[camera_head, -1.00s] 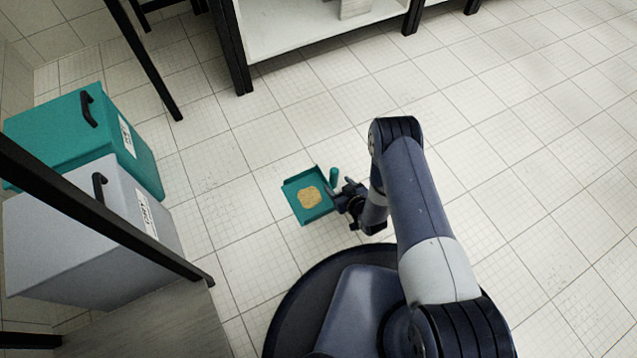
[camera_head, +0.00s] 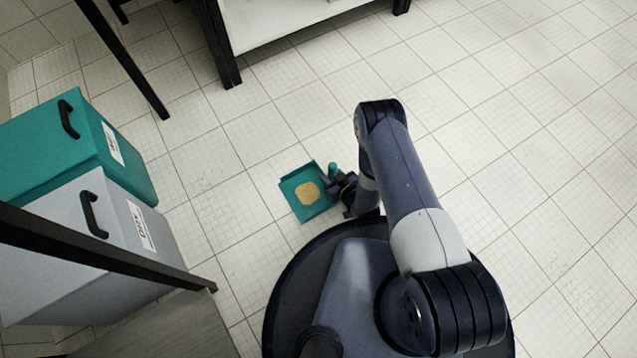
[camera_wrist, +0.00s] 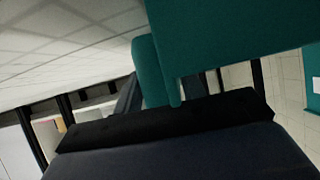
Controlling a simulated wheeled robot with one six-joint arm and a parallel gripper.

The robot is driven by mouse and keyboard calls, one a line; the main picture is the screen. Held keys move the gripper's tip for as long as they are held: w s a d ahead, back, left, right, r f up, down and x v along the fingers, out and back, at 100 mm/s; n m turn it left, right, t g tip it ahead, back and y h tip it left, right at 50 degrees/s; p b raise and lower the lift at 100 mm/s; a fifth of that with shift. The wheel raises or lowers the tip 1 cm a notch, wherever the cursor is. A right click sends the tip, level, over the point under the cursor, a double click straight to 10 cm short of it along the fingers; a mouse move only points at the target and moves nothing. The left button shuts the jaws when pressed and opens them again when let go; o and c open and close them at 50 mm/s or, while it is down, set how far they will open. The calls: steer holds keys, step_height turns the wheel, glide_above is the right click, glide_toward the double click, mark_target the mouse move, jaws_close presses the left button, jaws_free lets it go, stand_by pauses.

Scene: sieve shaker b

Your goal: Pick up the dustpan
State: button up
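The teal dustpan (camera_head: 317,209) lies near the floor in front of my base in the head view, with a tan patch of material (camera_head: 307,193) in its pan. Its upright handle (camera_head: 333,169) is at its right side. My gripper (camera_head: 336,185) is at the handle. In the wrist view, the teal pan (camera_wrist: 230,35) fills the upper right, and the handle (camera_wrist: 152,72) stands between my dark fingers (camera_wrist: 165,95), which look closed on it. The fingertips are partly hidden. I cannot tell whether the pan touches the floor.
A teal bin (camera_head: 45,140) and a grey bin (camera_head: 75,225) with black handles stand at the left. A dark frame bar (camera_head: 110,258) crosses in front of them. A white-shelved table (camera_head: 280,28) with black legs is at the back. The tiled floor at right is clear.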

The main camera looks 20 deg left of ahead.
steer(key=c, duration=0.6)
steer(key=shift+r, duration=0.1)
